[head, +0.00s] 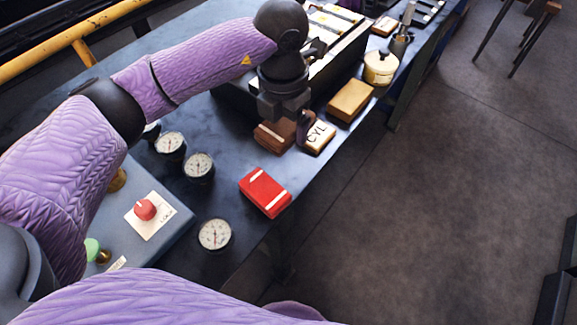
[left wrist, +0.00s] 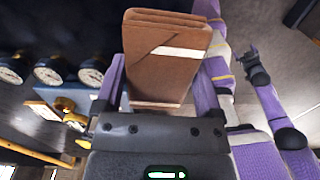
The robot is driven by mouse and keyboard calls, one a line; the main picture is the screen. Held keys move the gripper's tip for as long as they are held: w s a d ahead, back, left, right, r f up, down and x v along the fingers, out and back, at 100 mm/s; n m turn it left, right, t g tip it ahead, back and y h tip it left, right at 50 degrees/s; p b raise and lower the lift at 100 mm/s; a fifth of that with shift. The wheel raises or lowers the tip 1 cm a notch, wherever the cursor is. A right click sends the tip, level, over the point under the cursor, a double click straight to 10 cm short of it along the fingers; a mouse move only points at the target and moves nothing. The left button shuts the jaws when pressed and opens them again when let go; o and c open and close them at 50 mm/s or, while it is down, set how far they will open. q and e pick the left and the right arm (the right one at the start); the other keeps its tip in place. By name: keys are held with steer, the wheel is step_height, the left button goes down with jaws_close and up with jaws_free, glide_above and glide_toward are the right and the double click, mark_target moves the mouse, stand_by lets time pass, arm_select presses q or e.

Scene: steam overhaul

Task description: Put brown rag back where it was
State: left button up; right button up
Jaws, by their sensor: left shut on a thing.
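The brown rag (head: 270,137) is a folded brown stack with a pale band. My left gripper (head: 300,128) points down over the bench and is shut on it. The left wrist view shows the rag (left wrist: 165,70) between the two fingers. In the head view the gripper partly hides it, and I cannot tell whether it touches the bench top. My right gripper (left wrist: 256,68) shows small in the left wrist view, away from the bench; its jaw state is unclear.
A block marked CYL (head: 319,138) is close right of the brown rag. A red folded rag (head: 265,192) lies nearer, and a yellow one (head: 350,100) lies farther right. Gauges (head: 199,166) and a control box (head: 160,215) are at left. Dark bench (head: 228,190) shows bare between.

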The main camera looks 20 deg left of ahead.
mark_target(292, 165)
arm_select(q)
steer(key=n, duration=0.2)
steer(key=f+n, duration=0.1)
steer(key=n, duration=0.1)
steer(key=w+n, duration=0.1)
steer(key=n, duration=0.2)
steer(key=shift+w+d+f, duration=0.1)
steer(key=shift+d+f, duration=0.05)
steer(key=shift+f, duration=0.1)
steer(key=n, duration=0.4)
steer(key=w+f+n, duration=0.1)
steer(key=n, duration=0.1)
steer(key=shift+d+b, duration=0.1)
steer(key=shift+b, duration=0.3)
steer(key=shift+f+n, duration=0.4)
steer(key=shift+n, duration=0.1)
step_height(292, 165, down, 9)
steer(key=b, duration=0.3)
steer(key=shift+s, duration=0.1)
steer(key=shift+f, duration=0.3)
steer(key=shift+r, duration=0.15)
